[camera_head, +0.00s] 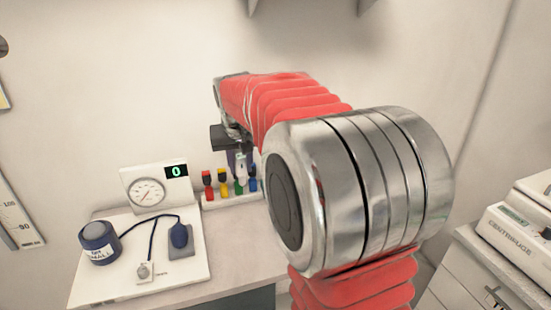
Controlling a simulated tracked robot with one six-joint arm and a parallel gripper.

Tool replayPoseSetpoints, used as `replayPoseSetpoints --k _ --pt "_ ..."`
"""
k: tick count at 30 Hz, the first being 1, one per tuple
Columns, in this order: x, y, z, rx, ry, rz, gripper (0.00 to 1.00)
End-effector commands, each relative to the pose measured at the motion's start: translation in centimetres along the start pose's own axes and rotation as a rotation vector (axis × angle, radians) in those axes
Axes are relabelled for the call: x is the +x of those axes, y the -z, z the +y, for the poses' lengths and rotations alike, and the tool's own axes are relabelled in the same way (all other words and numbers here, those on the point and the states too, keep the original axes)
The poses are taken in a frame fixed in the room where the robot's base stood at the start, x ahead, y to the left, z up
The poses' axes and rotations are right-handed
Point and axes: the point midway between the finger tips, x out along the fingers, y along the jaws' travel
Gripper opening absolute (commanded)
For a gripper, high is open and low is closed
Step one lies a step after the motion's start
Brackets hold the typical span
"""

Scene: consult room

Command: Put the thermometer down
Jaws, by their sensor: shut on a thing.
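My gripper (238,150) points down above the back of the counter, partly hidden by my own red and silver arm. It is shut on a small white object (241,164) that looks like the thermometer. This object hangs in front of the rack of coloured-cap tubes (222,201), between the tubes in the picture. I cannot tell whether its lower end touches anything.
A centrifuge (515,235) stands on a cabinet at right. Bare counter shows in front of the rack.

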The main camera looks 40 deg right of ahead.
Motion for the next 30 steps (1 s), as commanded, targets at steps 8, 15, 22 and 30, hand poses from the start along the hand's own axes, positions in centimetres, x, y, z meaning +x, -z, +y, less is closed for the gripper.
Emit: replayPoseSetpoints --k 8,15,22,30 --pt "2.0 -0.8 -10.8 -0.065 0.025 0.005 0.00" --pt "2.9 -2.2 -17.4 -0.099 0.040 0.012 0.00" --pt "3.0 -2.6 -18.6 -0.103 0.044 0.015 0.00" --pt "3.0 -2.5 -18.6 -0.103 0.044 0.015 0.00"
